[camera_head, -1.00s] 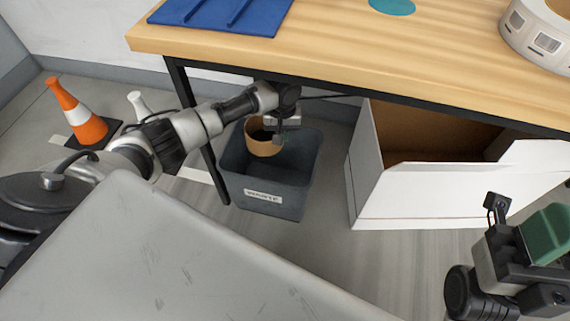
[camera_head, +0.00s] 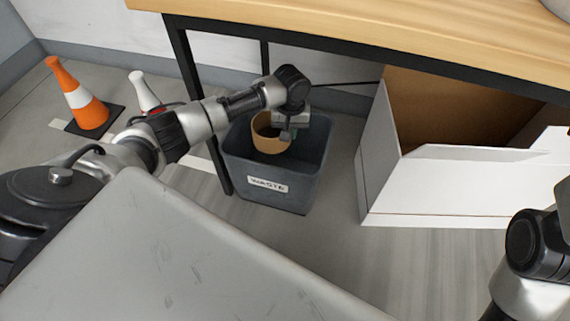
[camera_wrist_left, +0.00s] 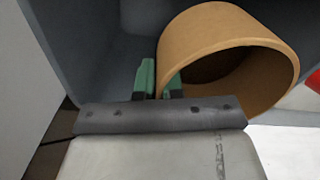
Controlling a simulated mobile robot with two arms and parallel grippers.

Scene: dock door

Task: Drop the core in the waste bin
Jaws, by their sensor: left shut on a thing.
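The core (camera_head: 262,140) is a short, wide tan cardboard ring. My left gripper (camera_head: 288,133) is shut on its wall, at its right side in the head view. The wrist view shows the green fingertips (camera_wrist_left: 159,80) at the edge of the core (camera_wrist_left: 222,24), which is tilted with its opening showing. The waste bin (camera_head: 240,170) is a dark grey open tub with a white label, on the floor under the table. The core is over the bin's mouth, within its outline; its exact height against the rim is hard to tell. My right gripper is out of view; only its arm shows.
The wooden table (camera_head: 400,35) overhangs the bin, with a black leg (camera_head: 195,100) just left of it. A white open box (camera_head: 450,185) stands to the right. An orange and white cone (camera_head: 80,95) and a white cone (camera_head: 145,92) stand left.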

